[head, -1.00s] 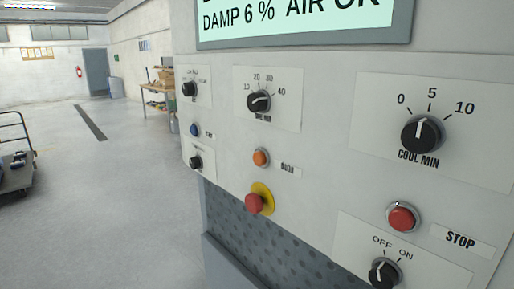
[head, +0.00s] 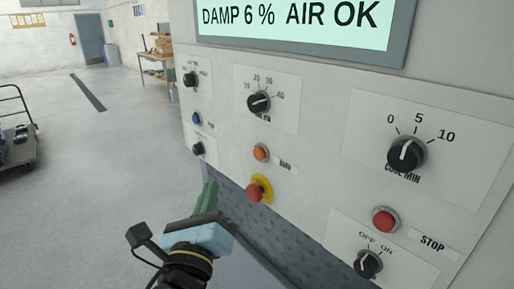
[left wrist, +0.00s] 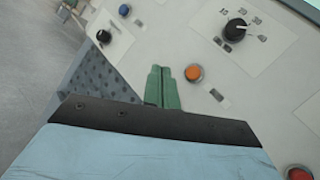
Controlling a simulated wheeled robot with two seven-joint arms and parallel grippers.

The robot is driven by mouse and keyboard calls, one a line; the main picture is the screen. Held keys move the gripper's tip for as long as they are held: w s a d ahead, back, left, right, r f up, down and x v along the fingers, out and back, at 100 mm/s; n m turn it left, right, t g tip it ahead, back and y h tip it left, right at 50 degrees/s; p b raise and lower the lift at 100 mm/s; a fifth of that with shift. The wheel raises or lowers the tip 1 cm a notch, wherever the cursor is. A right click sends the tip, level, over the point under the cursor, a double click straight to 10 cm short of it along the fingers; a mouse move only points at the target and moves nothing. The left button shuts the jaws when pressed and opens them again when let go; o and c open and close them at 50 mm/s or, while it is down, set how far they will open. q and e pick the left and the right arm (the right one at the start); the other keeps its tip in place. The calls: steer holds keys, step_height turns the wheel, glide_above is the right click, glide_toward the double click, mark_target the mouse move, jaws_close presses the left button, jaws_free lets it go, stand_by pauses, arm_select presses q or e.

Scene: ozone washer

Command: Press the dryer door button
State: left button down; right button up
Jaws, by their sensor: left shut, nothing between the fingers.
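The orange button (head: 261,152) sits on the light grey control panel (head: 300,150), with a small label plate, seemingly reading DOOR, to its right. It also shows in the left wrist view (left wrist: 194,73). My left gripper (head: 210,186) has its green fingers shut and empty. In the head view it is below and to the left of the orange button, in front of the panel's lower edge. In the left wrist view its fingertips (left wrist: 161,70) appear just left of the button; I cannot tell how far they are from the panel. My right gripper is not in view.
A red mushroom button on a yellow ring (head: 258,190) is just below the orange one. A blue button (head: 196,118), black knobs and a red STOP button (head: 385,220) share the panel. The display (head: 300,16) reads DAMP 6 % AIR OK. Open floor lies left.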

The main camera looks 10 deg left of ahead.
mark_target(259, 154)
arm_select(q)
steer(key=r, duration=0.1)
steer(key=s+r, duration=0.1)
steer(key=r, duration=0.1)
steer(key=shift+s+a+t, duration=0.2)
steer(key=shift+t, duration=0.1)
steer(key=shift+w, duration=0.1)
steer(key=w+d, duration=0.5)
steer(key=w, duration=0.1)
steer(key=shift+w+d+b, duration=0.2)
steer(key=shift+w+b, duration=0.2)
stand_by(1.8)
steer(key=shift+w+d, duration=0.3)
steer(key=shift+w, duration=0.05)
